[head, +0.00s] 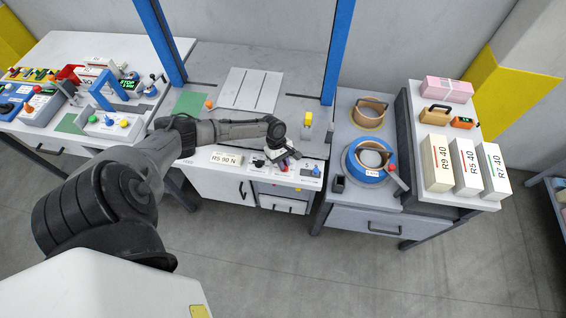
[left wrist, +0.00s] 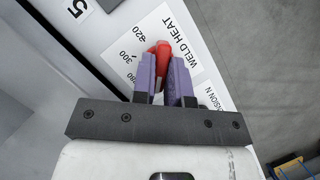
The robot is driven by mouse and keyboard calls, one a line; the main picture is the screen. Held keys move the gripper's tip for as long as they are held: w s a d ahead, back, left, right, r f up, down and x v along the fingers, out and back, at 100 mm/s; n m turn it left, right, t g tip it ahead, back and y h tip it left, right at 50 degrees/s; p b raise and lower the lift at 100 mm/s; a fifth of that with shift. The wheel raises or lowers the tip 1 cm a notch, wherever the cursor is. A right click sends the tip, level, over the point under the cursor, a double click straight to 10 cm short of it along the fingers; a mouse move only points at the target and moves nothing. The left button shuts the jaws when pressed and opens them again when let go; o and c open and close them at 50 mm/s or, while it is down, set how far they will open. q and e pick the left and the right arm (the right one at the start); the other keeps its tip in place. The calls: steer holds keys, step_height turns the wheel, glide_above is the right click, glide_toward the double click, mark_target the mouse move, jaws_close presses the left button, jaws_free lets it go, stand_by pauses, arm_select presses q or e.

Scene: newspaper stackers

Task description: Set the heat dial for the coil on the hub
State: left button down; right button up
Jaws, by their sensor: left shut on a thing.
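The red heat dial handle (left wrist: 161,60) stands on a white WELD HEAT plate (left wrist: 180,35) in the left wrist view. The numbers 320, 300 and 280 run down its left side. My left gripper (left wrist: 163,75) has its two purple fingers on either side of the red handle and is shut on it. In the head view my left gripper (head: 284,160) is low over the front panel and hides most of the dial. I cannot tell the exact setting. A blue-rimmed coil (head: 352,167) with a small white label lies on the right bench. My right gripper is out of view.
A card reading R5 90 N (head: 226,157) is on the panel left of the gripper. A yellow-topped block (head: 308,119) stands behind it. A brown roll (head: 369,112) lies behind the coil. White boxes (head: 466,165) stand on the right shelf. Blue posts (head: 338,50) flank the bench.

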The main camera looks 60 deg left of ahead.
arm_select(q)
steer(key=shift+d+f, duration=0.1)
steer(key=shift+f, duration=0.05)
steer(key=m+g, duration=0.1)
steer(key=m, duration=0.2)
steer(key=m+g, duration=0.1)
steer(key=m, duration=0.1)
steer(key=m+g, duration=0.1)
steer(key=m, duration=0.2)
steer(key=shift+w+d+m+y+p, duration=0.1)
steer(key=shift+w+m+y+p, duration=0.05)
steer(key=shift+m+y+p, duration=0.2)
steer(key=m, duration=0.2)
steer(key=m+g+y+p, duration=0.1)
steer(key=m, duration=0.1)
steer(key=shift+m+g, duration=0.25)
steer(key=shift+g, duration=0.05)
steer(key=shift+f+m+g+y+p, duration=0.2)
steer(key=shift+m+y, duration=0.35)
steer(key=shift+m, duration=0.55)
steer(key=shift+r+m+g+y+p, duration=0.1)
steer(key=shift+m+y+p, duration=0.3)
steer(key=shift+m, duration=0.7)
